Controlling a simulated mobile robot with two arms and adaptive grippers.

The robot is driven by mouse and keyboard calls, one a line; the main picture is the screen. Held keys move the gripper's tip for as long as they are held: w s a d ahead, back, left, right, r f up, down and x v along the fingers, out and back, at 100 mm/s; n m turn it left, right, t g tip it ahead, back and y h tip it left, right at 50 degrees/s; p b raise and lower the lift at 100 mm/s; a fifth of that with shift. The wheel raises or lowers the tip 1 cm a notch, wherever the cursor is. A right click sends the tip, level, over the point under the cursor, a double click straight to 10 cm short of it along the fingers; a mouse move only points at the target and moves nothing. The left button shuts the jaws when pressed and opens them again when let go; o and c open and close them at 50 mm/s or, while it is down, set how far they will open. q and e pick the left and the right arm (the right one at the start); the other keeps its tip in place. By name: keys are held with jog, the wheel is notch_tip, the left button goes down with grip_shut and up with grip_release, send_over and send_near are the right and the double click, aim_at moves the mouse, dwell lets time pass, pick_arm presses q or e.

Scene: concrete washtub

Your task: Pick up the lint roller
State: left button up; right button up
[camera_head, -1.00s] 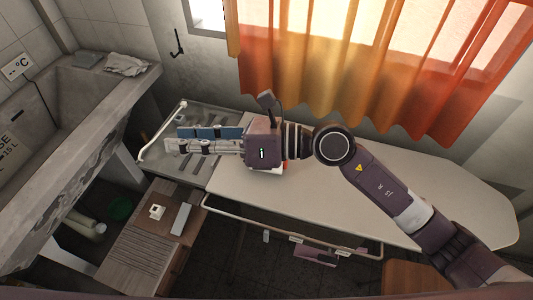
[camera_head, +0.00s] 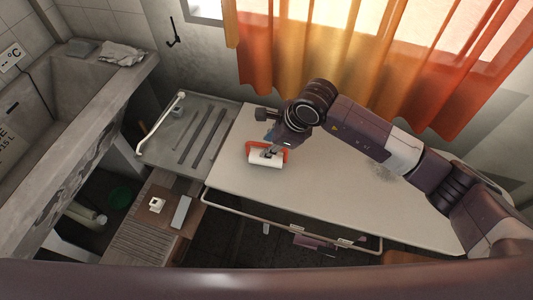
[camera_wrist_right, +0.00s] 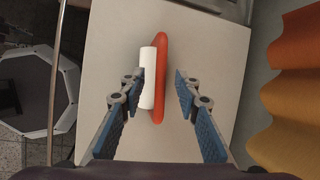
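The lint roller, with a white roll and an orange-red handle frame, lies on the ironing board (camera_head: 330,190) near its left end. In the head view its white roll (camera_head: 265,157) shows just below my right gripper (camera_head: 270,150), which points down over it. In the right wrist view the white roll (camera_wrist_right: 149,78) and the orange-red part (camera_wrist_right: 160,80) lie between the spread fingers of my right gripper (camera_wrist_right: 158,82), closer to the left finger. The right gripper is open, and I cannot tell whether a finger touches the roller. My left gripper is not in view.
A metal rack (camera_head: 190,135) extends from the board's left end. A small wooden cabinet (camera_head: 150,225) with a small white item stands below it. A concrete washtub (camera_head: 95,95) is at left. An orange curtain (camera_head: 350,60) hangs behind the board.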

jog(key=shift+x, duration=0.95)
jog(key=shift+f+b, duration=0.2)
jog(key=shift+b, duration=0.25)
grip_shut()
